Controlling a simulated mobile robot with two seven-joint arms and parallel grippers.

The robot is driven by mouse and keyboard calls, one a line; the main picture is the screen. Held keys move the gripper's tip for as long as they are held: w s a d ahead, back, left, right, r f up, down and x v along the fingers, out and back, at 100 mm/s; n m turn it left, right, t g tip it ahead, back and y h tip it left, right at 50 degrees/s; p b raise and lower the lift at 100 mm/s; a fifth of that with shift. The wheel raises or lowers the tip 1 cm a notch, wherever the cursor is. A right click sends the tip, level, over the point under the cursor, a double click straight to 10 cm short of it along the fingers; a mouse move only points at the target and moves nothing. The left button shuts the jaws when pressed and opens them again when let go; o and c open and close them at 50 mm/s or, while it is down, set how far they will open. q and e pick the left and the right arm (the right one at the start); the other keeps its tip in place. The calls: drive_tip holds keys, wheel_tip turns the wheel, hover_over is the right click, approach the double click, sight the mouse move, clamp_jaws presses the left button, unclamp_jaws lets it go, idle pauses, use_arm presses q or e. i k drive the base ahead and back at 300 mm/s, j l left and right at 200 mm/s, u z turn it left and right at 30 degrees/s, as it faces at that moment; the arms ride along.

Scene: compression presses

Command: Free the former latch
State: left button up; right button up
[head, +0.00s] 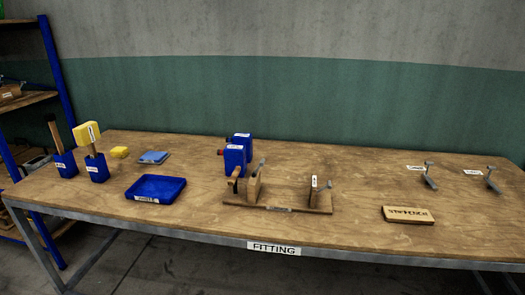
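A wooden fixture stands mid-table, with a flat base board (290,209) and an upright wooden block (253,189) near its left end. A small grey metal lever (262,163) rises by that block. A labelled upright piece (314,190) with a grey metal part stands near the board's right end. I cannot tell which part is the former latch, or whether it is fastened; the labels are too small to read. Neither of my grippers is in view.
Blue boxes (235,160) stand behind the fixture's left end. Left are a blue tray (156,189), a yellow-headed mallet (87,132) in a blue holder (97,168), and a yellow block (119,152). Right are a wooden block (408,215) and two metal pieces (430,176). The table between is clear.

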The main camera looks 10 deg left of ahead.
sight(254, 175)
drive_tip(key=i+j, duration=0.1)
drive_tip(key=i, duration=0.5)
drive_tip(key=i+j, duration=0.1)
drive_tip(key=i, duration=0.55)
drive_tip(key=k+l+z, duration=0.1)
drive_tip(key=l, duration=0.3)
drive_tip(key=k+l+z, duration=0.15)
drive_tip(key=l, duration=0.2)
drive_tip(key=k+l+z, duration=0.1)
drive_tip(key=l, duration=0.3)
